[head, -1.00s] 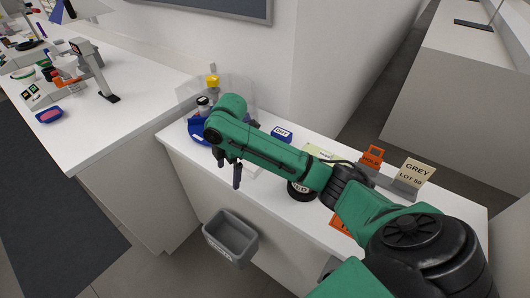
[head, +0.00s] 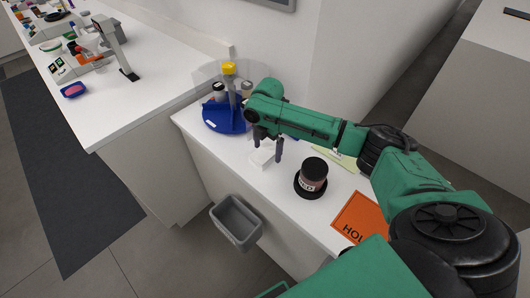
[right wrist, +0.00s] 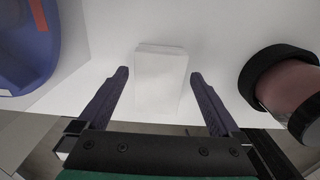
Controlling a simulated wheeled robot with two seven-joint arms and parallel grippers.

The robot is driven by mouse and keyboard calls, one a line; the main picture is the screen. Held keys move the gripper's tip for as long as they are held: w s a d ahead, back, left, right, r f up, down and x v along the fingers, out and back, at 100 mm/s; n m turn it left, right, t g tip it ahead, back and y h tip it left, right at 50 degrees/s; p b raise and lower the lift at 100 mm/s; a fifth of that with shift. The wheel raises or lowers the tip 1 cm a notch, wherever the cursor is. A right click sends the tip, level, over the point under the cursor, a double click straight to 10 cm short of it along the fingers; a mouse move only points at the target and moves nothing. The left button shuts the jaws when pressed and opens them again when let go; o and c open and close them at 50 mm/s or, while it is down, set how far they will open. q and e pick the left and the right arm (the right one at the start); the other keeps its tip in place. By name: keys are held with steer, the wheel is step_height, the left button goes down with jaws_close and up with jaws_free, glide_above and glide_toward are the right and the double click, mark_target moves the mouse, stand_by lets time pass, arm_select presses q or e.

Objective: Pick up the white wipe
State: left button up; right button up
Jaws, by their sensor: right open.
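The white wipe (head: 262,158) is a small pale stack lying on the white bench top, near the bench's front edge. It also shows in the right wrist view (right wrist: 160,80), as a pale rectangle between my finger tips. My right gripper (head: 268,152) is open, its fingers pointing down on either side of the wipe. In the right wrist view a gap shows between each finger and the wipe. I cannot tell whether the finger tips touch the bench. My left gripper is not in view.
A dark-lidded jar (head: 312,178) stands on a black ring to the right of the wipe. A blue carousel (head: 224,120) with bottles stands to the left. An orange HOLD card (head: 361,218) lies at the right. A grey bin (head: 236,222) hangs below the bench edge.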

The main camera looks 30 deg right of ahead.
steer(key=shift+f, duration=0.45)
steer(key=c, duration=1.3)
steer(key=shift+o, duration=0.2)
steer(key=shift+r, duration=0.15)
